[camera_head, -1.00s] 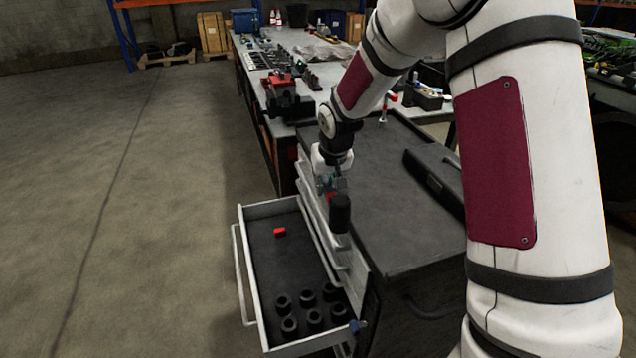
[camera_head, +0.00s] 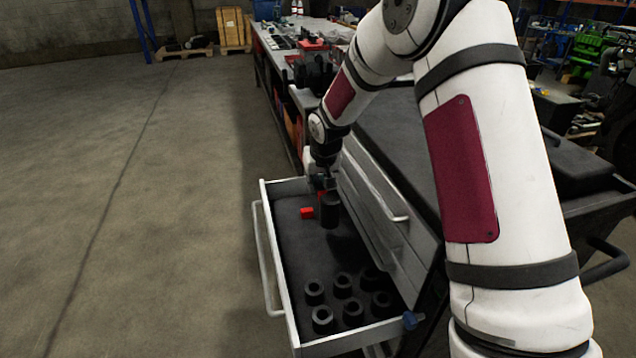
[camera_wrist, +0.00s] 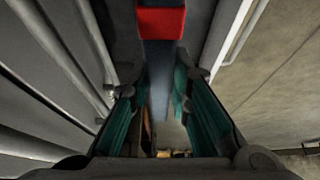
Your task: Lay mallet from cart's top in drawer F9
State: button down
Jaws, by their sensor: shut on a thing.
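The mallet has a black head (camera_head: 330,211) with a red part just above it. My gripper (camera_head: 324,183) is shut on its handle and holds it head down over the open drawer (camera_head: 272,230). In the wrist view the handle (camera_wrist: 160,85) runs between the teal finger pads, with a red part (camera_wrist: 160,22) at the top. The drawer has a dark floor and a light rim. No label F9 can be read. Whether the head touches the drawer floor is hard to tell. The cart's top (camera_head: 395,130) is partly hidden behind my arm.
Several black sockets (camera_head: 342,285) stand at the drawer's near end. The drawer floor between is bare. A workbench with tools (camera_head: 300,62) stands behind the cart.

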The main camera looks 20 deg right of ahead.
jog(key=shift+s+f+b+x, duration=0.2)
jog(key=shift+s+b+x, duration=0.25)
jog(key=shift+b+x, duration=2.3)
jog(key=shift+s+f+b+x, duration=0.35)
jog(key=shift+b+x, duration=1.45)
jog(key=shift+x, duration=1.9)
jog(key=shift+s+f+b+x, duration=0.1)
jog(key=shift+s+b+x, duration=0.5)
jog(key=shift+b+x, duration=2.15)
jog(key=shift+w+f+p, duration=0.2)
jog(key=shift+f+p, duration=0.1)
jog(key=shift+f, duration=0.15)
jog(key=shift+f+b, duration=0.65)
jog(key=shift+f, duration=0.25)
jog(key=c, duration=1.4)
grip_release()
